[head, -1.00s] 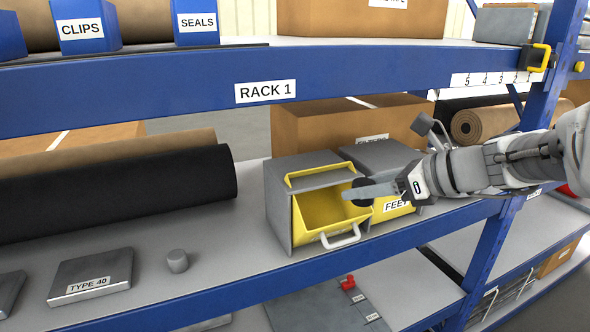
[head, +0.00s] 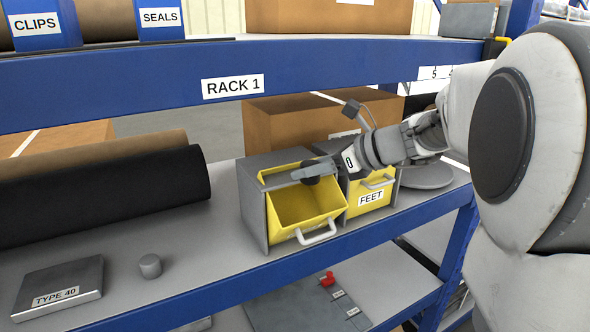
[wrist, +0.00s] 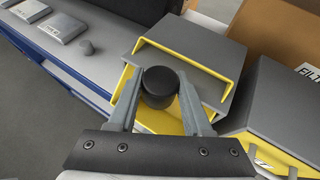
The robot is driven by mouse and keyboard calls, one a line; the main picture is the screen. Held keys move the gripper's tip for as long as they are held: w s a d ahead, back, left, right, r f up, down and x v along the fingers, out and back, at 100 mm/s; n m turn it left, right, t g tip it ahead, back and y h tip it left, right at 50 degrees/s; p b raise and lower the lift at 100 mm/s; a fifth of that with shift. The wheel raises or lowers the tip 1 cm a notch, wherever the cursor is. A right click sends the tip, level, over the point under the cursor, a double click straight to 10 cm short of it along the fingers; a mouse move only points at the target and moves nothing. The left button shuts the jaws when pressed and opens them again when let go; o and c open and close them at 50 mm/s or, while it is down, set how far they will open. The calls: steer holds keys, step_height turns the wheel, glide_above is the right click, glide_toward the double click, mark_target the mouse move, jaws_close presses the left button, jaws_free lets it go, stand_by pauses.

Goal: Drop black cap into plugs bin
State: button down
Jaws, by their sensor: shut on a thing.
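The black cap (wrist: 160,84) is a short dark cylinder, held between the two fingers of my gripper (wrist: 160,98) in the wrist view. In the head view my gripper (head: 312,176) is above the open yellow bin (head: 290,208), near its back and top edge. The cap shows there as a dark shape, partly hidden by a finger. The bin is tilted forward out of its grey housing with a white handle at the front. Its own label is not readable. I cannot tell whether the cap is fully over the opening.
A shut yellow bin labelled FEET (head: 370,198) stands to the right. A small grey cylinder (head: 150,265) and a TYPE 40 block (head: 58,285) lie on the shelf at left. A black roll (head: 100,205) lies behind them. The blue upper shelf (head: 150,92) runs above.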

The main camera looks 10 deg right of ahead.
steer(key=shift+c, duration=1.2)
jaws_free()
steer(key=b+v, duration=0.1)
steer(key=v, duration=1.6)
steer(key=shift+r, duration=0.15)
steer(key=shift+s, duration=0.1)
